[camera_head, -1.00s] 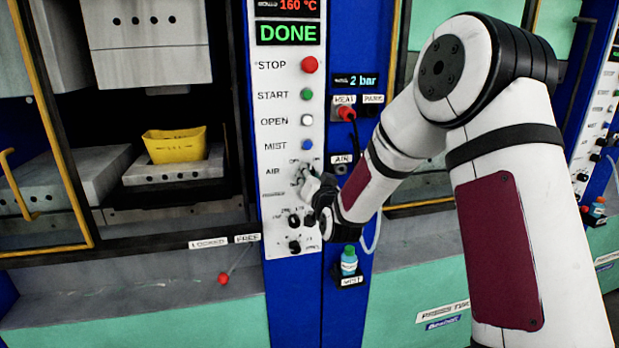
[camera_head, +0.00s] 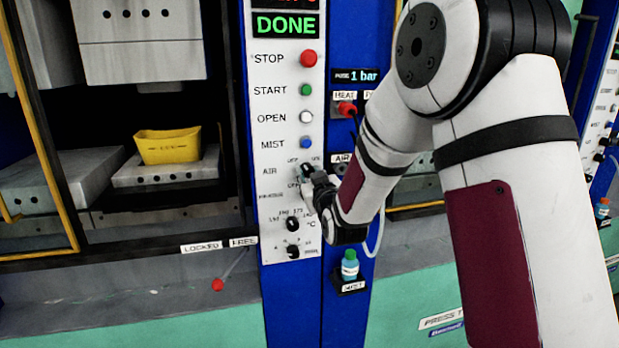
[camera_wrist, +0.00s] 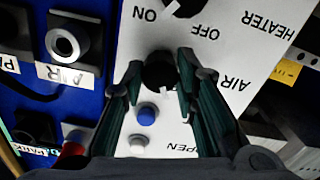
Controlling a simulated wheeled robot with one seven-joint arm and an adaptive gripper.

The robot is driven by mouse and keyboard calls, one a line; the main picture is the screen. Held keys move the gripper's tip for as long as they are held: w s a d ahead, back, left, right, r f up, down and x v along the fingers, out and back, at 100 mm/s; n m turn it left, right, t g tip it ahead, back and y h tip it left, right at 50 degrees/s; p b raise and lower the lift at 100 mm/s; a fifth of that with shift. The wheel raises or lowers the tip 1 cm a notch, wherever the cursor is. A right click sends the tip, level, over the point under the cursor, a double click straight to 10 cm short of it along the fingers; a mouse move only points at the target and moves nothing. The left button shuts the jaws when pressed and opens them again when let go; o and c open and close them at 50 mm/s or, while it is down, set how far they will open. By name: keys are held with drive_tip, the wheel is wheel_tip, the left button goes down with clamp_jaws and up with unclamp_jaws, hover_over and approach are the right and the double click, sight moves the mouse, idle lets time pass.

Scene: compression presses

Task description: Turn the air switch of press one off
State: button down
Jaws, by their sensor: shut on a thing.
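The air switch of press one is a black round knob (camera_wrist: 160,72) with a white mark, beside the AIR label on the white control panel (camera_head: 275,225). In the wrist view, where the lettering is upside down, my gripper (camera_wrist: 160,82) has one dark finger on each side of the knob and is shut on it. In the head view my gripper (camera_head: 306,182) is at the AIR row, and it and the wrist largely hide the switch. The pressure display (camera_head: 355,76) reads 1 bar. The status display (camera_head: 285,24) reads DONE.
The stop (camera_head: 308,58), start, open and mist buttons are above the switch; more knobs (camera_head: 292,224) are below. A yellow part (camera_head: 168,146) sits in the open press.

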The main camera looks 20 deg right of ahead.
idle(0.5)
drive_tip(key=c, duration=1.3)
unclamp_jaws()
drive_tip(key=s, duration=1.2)
